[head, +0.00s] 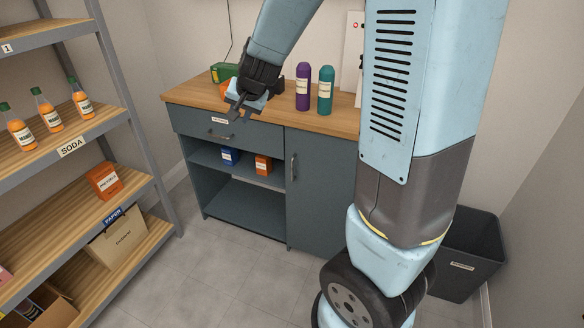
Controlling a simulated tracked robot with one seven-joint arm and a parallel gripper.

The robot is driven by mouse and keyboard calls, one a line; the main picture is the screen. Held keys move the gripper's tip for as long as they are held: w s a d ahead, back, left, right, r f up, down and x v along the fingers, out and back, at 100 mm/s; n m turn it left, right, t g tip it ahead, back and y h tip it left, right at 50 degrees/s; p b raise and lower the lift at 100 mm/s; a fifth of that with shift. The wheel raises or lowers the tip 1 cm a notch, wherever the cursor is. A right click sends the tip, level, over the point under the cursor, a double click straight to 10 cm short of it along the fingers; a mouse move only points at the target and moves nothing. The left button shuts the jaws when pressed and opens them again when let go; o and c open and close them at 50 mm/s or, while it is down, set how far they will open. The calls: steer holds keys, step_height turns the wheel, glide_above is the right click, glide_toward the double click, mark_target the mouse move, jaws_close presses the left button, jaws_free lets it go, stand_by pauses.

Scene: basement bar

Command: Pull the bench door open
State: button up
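The bench (180,93) has a wooden top and a dark blue-grey body against the back wall. Its door (320,205) is on the right side of the front and looks shut, flush with the body. The door's upright bar handle (293,167) is near its left edge. My gripper (240,112) is above the front left of the bench top, up and left of the door handle and apart from it. Nothing shows held in it, but its fingers are small and dark, so I cannot tell how far apart they are. My arm hides the door's right part.
A drawer (215,131) and open shelves with a blue box (230,156) and orange box (262,165) are left of the door. Purple (303,88) and green (325,92) bottles stand on top. A shelf rack (150,178) is left, a dark bin (465,255) right. Floor before the bench is clear.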

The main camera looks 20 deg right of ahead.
steer(key=w+f+m+h, duration=0.2)
steer(key=w+f, duration=0.4)
steer(key=f, duration=0.3)
steer(key=m+t+h, duration=0.3)
steer(key=m+h, duration=0.1)
steer(key=h, duration=1.1)
glide_toward(292, 166)
steer(key=x, duration=1)
steer(key=shift+w+d+f, duration=0.1)
steer(key=shift+w+f, duration=0.2)
steer(key=shift+f, duration=0.05)
steer(key=shift+c, duration=0.3)
jaws_close()
